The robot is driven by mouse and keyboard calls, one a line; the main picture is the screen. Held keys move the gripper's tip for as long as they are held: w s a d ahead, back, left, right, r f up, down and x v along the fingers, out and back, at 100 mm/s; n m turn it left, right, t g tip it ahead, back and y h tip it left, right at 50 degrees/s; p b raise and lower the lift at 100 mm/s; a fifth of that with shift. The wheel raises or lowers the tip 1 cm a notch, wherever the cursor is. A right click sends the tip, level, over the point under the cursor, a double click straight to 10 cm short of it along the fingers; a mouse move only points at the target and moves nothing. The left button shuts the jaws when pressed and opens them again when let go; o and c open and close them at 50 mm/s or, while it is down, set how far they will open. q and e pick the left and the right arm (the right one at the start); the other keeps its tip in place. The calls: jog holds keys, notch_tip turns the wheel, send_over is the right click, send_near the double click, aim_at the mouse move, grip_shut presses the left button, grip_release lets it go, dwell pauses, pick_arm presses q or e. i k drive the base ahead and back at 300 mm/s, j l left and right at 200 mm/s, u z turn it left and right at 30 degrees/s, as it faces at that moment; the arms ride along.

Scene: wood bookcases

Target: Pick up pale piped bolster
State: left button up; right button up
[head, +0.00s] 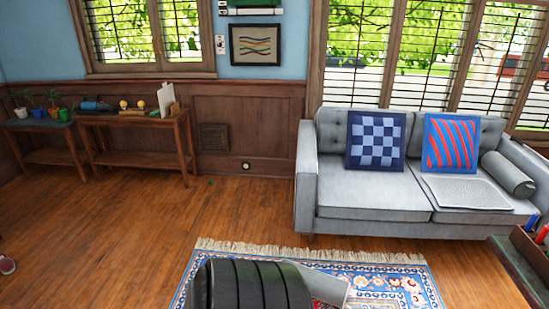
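A pale grey bolster (508,174) with a cylindrical shape lies at the right end of the grey sofa (345,190), by its right armrest. Its near round end faces the front of the sofa. A blue and red cushion (450,146) leans on the backrest just left of it. A pale flat cloth or pad (467,191) lies on the seat in front of that cushion. Neither of my grippers shows in the head view.
A checkered blue cushion (376,140) leans at the sofa's middle. A patterned rug (400,285) lies in front. A dark table corner (510,262) with a box of bright items (530,247) stands at lower right. Wooden side tables (135,121) line the left wall. Open wood floor (150,230) lies between.

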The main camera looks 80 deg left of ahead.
aim_at(331, 289)
jog(key=u, duration=2.1)
jog(key=i, duration=0.1)
jog(key=u, duration=0.05)
